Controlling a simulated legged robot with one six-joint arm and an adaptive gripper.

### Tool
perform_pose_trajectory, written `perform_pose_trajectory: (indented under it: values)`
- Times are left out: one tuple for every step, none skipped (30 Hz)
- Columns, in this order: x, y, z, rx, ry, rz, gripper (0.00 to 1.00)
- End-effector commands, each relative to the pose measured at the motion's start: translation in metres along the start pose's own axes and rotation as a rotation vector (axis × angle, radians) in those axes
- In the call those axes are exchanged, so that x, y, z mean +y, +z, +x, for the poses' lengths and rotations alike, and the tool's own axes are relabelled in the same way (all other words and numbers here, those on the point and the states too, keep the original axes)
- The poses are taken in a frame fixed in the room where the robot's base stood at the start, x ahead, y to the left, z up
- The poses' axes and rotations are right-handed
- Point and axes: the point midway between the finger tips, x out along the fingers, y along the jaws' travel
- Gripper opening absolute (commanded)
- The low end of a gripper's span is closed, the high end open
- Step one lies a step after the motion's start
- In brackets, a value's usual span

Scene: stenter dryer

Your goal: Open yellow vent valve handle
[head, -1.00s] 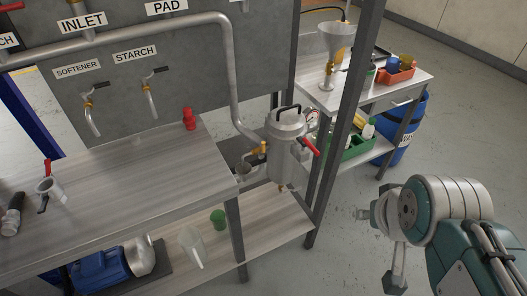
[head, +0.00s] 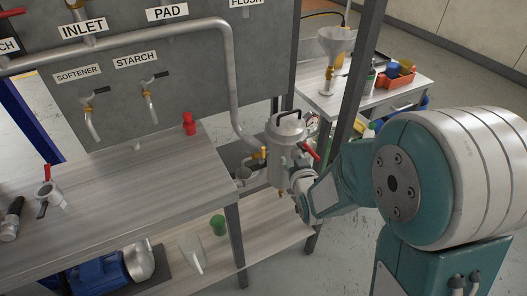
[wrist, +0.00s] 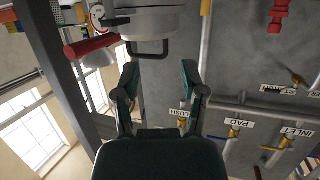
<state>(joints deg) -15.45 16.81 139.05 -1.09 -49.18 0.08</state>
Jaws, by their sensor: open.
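A small yellow handle (head: 263,153) stands upright just left of the grey filter canister (head: 284,140) in the head view. A yellow piece beside a pipe in the wrist view (wrist: 205,7) may be the same handle; I cannot tell for sure. The canister has a black top handle (wrist: 149,52) and a red lever (head: 310,152) on its right side. My gripper (wrist: 159,73) is open and empty, its fingers pointing toward the canister and its black handle. In the head view my arm reaches to the canister's lower right, and the fingers are not clear there.
A grey post (head: 350,90) stands just behind the canister. A workbench (head: 150,175) with a red fitting (head: 189,124) is to the left. A side table with a funnel (head: 335,45) and an orange bin (head: 398,77) is behind. Pipes run along the panel.

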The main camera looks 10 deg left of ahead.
Motion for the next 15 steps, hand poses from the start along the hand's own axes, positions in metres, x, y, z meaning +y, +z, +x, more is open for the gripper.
perform_pose_trajectory:
  values:
    - [-0.008,0.013,0.008,0.028,-0.017,-0.004,0.54]
    - [-0.013,0.017,0.011,0.051,-0.026,-0.006,0.54]
    - [-0.019,0.024,0.015,0.083,-0.038,-0.008,0.54]
    - [-0.023,0.029,0.017,0.106,-0.046,-0.009,0.54]
    - [-0.027,0.034,0.019,0.13,-0.055,-0.01,0.54]
    - [-0.033,0.04,0.02,0.159,-0.066,-0.011,0.54]
    - [-0.036,0.044,0.021,0.181,-0.074,-0.011,0.54]
    - [-0.04,0.048,0.021,0.201,-0.08,-0.011,0.54]
    - [-0.043,0.052,0.022,0.225,-0.088,-0.011,0.54]
    - [-0.046,0.055,0.021,0.241,-0.093,-0.01,0.54]
    - [-0.048,0.057,0.021,0.254,-0.098,-0.01,0.54]
    - [-0.05,0.059,0.02,0.27,-0.102,-0.01,0.54]
    - [-0.051,0.06,0.02,0.277,-0.104,-0.009,0.54]
    - [-0.051,0.061,0.02,0.284,-0.106,-0.009,0.54]
    - [-0.052,0.061,0.02,0.289,-0.107,-0.009,0.54]
